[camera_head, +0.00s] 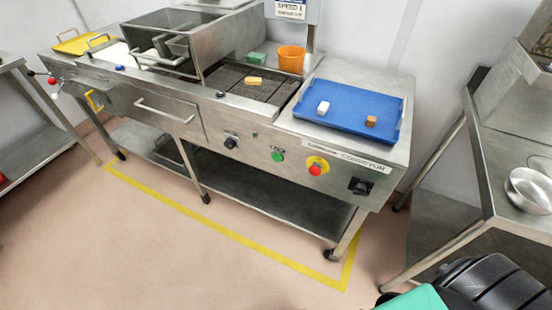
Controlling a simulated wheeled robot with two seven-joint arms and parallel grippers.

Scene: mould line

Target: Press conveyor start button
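The green button (277,156) sits on the steel front panel of the conveyor machine (210,127), left of a red emergency button (316,168) on a yellow plate. A label reading "CONVEYOR" (352,160) is above and right of the red button. A black knob (231,141) is to the left of the green button. Neither of my grippers shows. A black and teal part at the bottom right seems to be part of my own body; no fingers show there.
A blue tray (347,130) with small blocks lies at the machine's right end. An orange bucket (291,59) stands behind the belt (238,85). Steel tables stand left and right; the right one holds a metal bowl (528,190). The floor (190,250) in front is clear, with yellow tape.

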